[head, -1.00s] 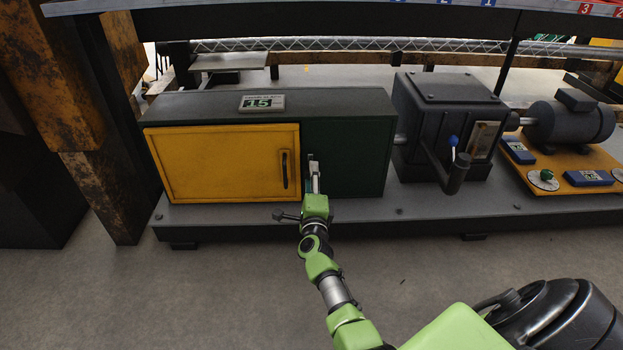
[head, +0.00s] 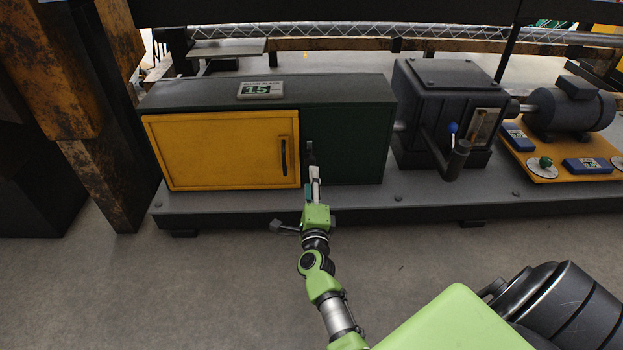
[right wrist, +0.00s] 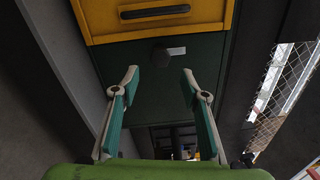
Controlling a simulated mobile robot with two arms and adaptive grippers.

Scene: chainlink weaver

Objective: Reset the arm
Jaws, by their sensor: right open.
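My right arm reaches up from the bottom of the head view to the front of a dark green cabinet (head: 345,150). Its gripper (head: 315,170) is just in front of a small dark knob (head: 310,152) on the green panel. In the right wrist view the gripper (right wrist: 160,74) is open, its two teal-padded fingers apart with nothing between them. There the knob (right wrist: 163,66), with a pale bar (right wrist: 177,51) beside it, lies beyond the fingertips, apart from them. My left gripper is not in view.
A closed yellow door (head: 215,150) with a dark handle (head: 284,155) is left of the knob. A dark gearbox (head: 440,105) with a blue-knobbed lever (head: 453,128) and a motor (head: 570,112) stand to the right. A rusty post (head: 105,185) is at left. Floor in front is clear.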

